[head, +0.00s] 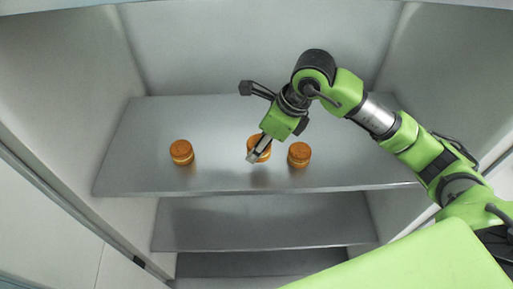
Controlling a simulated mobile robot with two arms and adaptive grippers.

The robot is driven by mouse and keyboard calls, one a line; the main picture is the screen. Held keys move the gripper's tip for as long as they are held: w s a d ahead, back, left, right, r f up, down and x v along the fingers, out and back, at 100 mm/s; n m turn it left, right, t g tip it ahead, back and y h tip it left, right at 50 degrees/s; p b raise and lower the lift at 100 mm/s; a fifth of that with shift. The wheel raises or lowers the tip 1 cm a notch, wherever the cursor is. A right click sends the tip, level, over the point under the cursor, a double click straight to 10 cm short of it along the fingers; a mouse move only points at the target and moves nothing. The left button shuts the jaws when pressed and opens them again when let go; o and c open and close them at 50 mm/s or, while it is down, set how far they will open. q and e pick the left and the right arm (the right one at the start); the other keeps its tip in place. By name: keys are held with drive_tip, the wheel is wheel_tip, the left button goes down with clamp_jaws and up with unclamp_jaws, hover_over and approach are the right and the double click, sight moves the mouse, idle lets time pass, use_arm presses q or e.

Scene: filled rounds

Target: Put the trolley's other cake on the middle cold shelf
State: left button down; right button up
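Three small round orange-brown cakes are in the cold cabinet, on the uppermost shelf in view (135,170). One cake (181,152) stands at the left, one cake (299,155) right of centre, and a middle cake (252,141) is partly hidden behind my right gripper. My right gripper (256,154) comes in from the right and points down over the front of the middle cake. Whether its fingers are closed on that cake, and whether that cake rests on the shelf, I cannot tell. My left gripper is not in view. No trolley shows.
Two lower shelves show below, the nearer one (260,220) and the lowest (260,263), with nothing visible on them. Cabinet walls bound both sides. The right-hand cake stands close to the gripper. The shelf between the left and middle cakes is clear.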

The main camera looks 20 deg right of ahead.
drive_tip(key=shift+w+a+f, duration=0.15)
drive_tip(key=shift+w+f, duration=0.3)
drive_tip(key=shift+f, duration=0.05)
drive_tip(key=x, duration=0.1)
drive_tip(key=p+x, duration=0.2)
drive_tip(key=shift+s+d+f, duration=0.15)
drive_tip(key=shift+d, duration=0.1)
drive_tip(key=shift+f, duration=0.3)
drive_tip(key=shift+f, duration=0.1)
drive_tip(key=shift+f+b, duration=0.15)
drive_tip(key=shift+b, duration=0.15)
drive_tip(key=o, duration=0.7)
drive_tip(key=shift+o, duration=0.2)
